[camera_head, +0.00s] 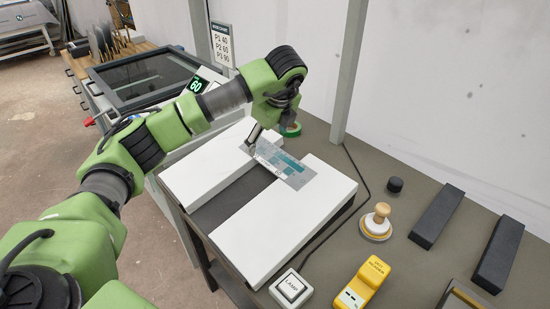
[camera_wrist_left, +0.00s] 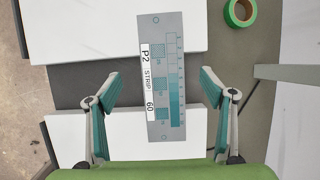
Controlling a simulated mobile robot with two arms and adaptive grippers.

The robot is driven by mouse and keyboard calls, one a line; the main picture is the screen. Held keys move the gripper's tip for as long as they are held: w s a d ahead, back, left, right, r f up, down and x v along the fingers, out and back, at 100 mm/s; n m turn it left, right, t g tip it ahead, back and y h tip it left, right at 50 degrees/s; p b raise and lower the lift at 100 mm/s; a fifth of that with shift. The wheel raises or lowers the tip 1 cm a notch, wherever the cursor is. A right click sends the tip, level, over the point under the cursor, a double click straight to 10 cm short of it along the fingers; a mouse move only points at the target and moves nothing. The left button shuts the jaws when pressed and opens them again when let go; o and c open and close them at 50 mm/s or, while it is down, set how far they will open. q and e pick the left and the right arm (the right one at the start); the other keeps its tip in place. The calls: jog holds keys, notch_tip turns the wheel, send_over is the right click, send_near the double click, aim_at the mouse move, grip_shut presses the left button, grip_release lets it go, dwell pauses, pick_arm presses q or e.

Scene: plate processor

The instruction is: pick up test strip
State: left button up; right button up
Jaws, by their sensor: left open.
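The test strip (camera_head: 284,164) is a flat grey-teal plate that lies across the dark gap between two white blocks. In the left wrist view the strip (camera_wrist_left: 158,75) shows a white label reading "P2 STRIP 60", patches and a graded scale. Whether the fingertips are at the strip's height cannot be told. My right gripper is in neither view.
The white blocks (camera_head: 285,225) stand on a dark bench. Green tape (camera_head: 291,130) sits just behind the strip. A lamp switch (camera_head: 291,289), a yellow meter (camera_head: 363,284), a wooden-knobbed stamp (camera_head: 378,222) and black bars (camera_head: 437,216) stand to the right. A thin post (camera_head: 349,70) rises behind.

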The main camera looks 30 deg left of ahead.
aim_at(267, 153)
pick_arm(q)
jog(key=shift+w+a+f, duration=0.1)
jog(key=shift+w+f, duration=0.05)
jog(key=shift+f, duration=0.3)
jog(key=x, duration=0.1)
jog(key=p+x, duration=0.1)
jog(key=x, duration=0.1)
jog(key=p+x, duration=0.1)
jog(key=shift+w+d+f, duration=0.15)
jog(key=shift+d+f, duration=0.05)
jog(key=shift+f, duration=0.1)
jog(key=shift+w+f, duration=0.1)
jog(key=shift+f, duration=0.15)
jog(key=c, duration=0.9)
